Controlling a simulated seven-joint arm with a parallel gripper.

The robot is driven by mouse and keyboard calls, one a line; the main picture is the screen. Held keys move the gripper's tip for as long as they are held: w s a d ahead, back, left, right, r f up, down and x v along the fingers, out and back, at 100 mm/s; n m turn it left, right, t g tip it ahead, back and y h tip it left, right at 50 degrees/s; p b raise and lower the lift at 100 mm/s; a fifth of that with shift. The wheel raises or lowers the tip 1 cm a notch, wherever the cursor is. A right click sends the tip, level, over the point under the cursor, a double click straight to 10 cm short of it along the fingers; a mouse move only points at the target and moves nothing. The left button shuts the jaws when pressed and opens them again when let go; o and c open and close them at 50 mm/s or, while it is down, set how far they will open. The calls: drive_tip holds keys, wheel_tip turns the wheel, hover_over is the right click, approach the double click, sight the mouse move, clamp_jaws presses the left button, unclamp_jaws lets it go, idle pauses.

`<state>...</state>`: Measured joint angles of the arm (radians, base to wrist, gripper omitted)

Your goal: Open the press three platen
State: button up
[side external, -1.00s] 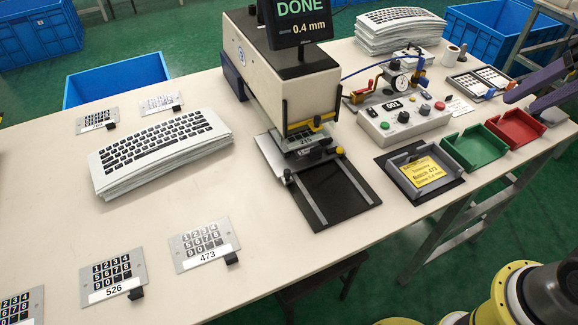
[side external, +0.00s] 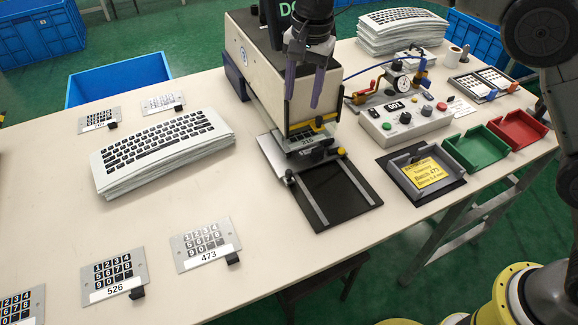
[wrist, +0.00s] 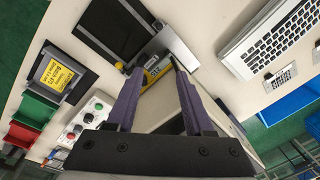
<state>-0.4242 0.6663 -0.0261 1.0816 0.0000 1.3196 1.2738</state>
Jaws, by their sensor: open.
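The cream press (side external: 268,70) stands mid-table, its dark slide bed (side external: 335,195) with two pale rails reaching toward the front. A yellow part (side external: 312,126), perhaps the platen's handle, crosses the press front low down. Below it lies a metal plate with keypad markings (side external: 300,140). My gripper (side external: 302,102) points down in front of the press face, its purple fingers apart and empty, above the yellow part. In the wrist view, the yellow part (wrist: 157,72) shows between the fingertips; I cannot tell whether they touch it.
A control box with buttons (side external: 405,118) and a dial gauge stand right of the press. A grey holder with a yellow batch card (side external: 424,172), a green tray (side external: 475,150) and a red tray (side external: 518,132) lie further right. Keyboard films (side external: 160,150) and keypad plates lie left.

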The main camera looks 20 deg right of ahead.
drive_tip(key=g, duration=0.1)
approach(289, 171)
drive_tip(key=shift+n+h, duration=0.3)
drive_tip(key=shift+n, duration=0.1)
drive_tip(key=f, duration=0.9)
drive_tip(key=shift+a+f, duration=0.1)
drive_tip(key=shift+a, duration=0.2)
clamp_jaws()
idle(0.6)
